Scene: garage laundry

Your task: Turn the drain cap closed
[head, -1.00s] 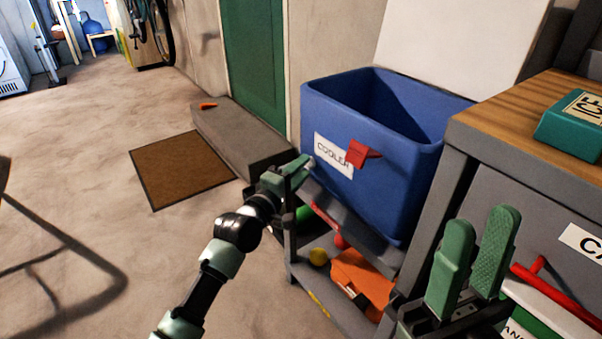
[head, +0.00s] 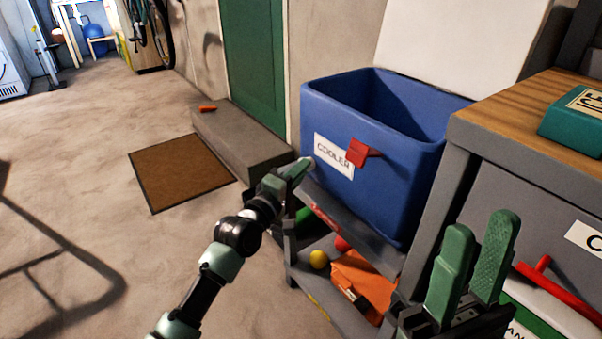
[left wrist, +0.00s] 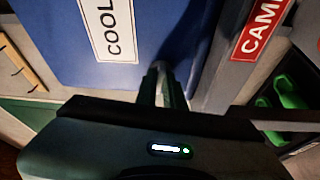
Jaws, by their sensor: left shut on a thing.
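The blue cooler (head: 425,165) stands on a grey shelf unit, with its white COOLER label facing me. The drain cap (head: 309,162) is a small pale piece low on the cooler's left side, mostly hidden by my left gripper (head: 300,169). That gripper is shut on the cap.
A red piece (head: 361,153) sticks out from the cooler's front. The shelf below holds a yellow ball (head: 318,259) and an orange case (head: 363,284). A wooden-topped cabinet (head: 487,103) stands close on the right. The floor at left is mostly clear.

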